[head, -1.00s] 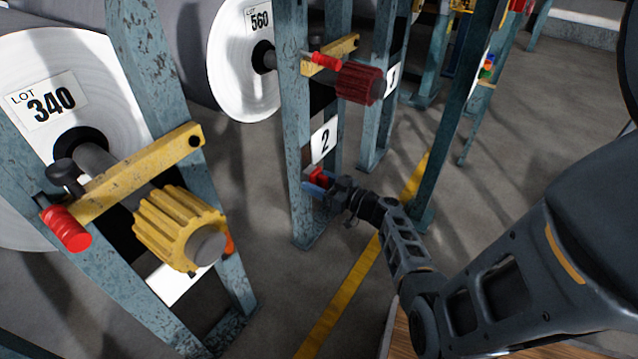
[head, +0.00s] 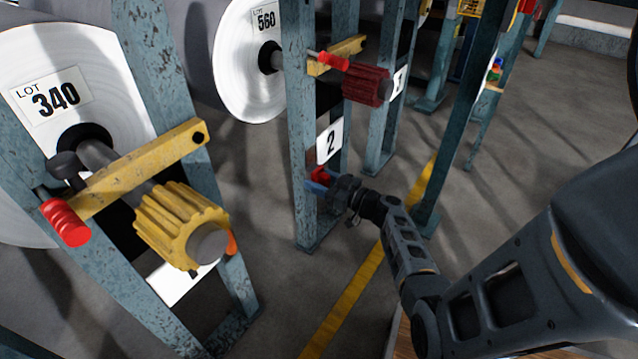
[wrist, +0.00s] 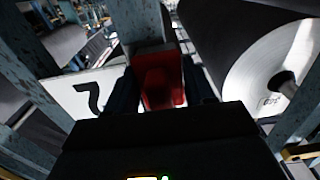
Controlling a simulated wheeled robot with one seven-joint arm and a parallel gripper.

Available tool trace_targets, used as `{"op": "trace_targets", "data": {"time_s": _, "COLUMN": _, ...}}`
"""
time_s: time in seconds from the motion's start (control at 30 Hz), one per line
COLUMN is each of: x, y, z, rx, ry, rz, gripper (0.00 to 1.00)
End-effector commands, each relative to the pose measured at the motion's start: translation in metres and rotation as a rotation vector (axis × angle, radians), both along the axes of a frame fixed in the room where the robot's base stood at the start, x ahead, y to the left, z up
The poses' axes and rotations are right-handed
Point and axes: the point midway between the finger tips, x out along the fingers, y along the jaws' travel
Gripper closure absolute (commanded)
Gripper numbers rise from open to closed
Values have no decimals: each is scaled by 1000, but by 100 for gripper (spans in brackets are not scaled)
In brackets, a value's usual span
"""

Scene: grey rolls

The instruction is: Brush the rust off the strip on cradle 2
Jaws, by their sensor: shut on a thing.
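My gripper (head: 322,181) is at the blue-grey post of cradle 2 (head: 302,130), low down below its white number 2 sign (head: 329,141). In the wrist view, its two dark fingers stand either side of a red block-like piece (wrist: 162,82), and they are shut on it. The red piece also shows in the head view (head: 320,173), close against the post. I cannot tell whether it is the brush or whether it touches the post. The sign shows turned at left in the wrist view (wrist: 82,96). I cannot make out the strip or any rust on it.
A large roll marked LOT 340 (head: 100,90) with a yellow bar (head: 135,170) and yellow ribbed knob (head: 180,225) stands at left. A roll marked 560 (head: 235,70) and a dark red ribbed knob (head: 367,85) are above my gripper.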

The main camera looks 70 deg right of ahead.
Motion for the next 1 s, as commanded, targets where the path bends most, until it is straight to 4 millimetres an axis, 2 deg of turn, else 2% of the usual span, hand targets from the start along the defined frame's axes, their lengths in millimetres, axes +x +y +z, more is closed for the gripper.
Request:
{"op": "trace_targets", "data": {"time_s": 0.4, "x": -9, "y": -32, "z": -1, "rx": -1, "ry": -1, "rz": -1, "gripper": 71}}
{"op": "trace_targets", "data": {"time_s": 0.87, "x": -7, "y": -33, "z": 17, "rx": -1, "ry": 0, "rz": -1, "gripper": 71}}
{"op": "trace_targets", "data": {"time_s": 1.0, "x": -5, "y": -26, "z": 16, "rx": 0, "ry": 0, "rz": 2, "gripper": 71}}
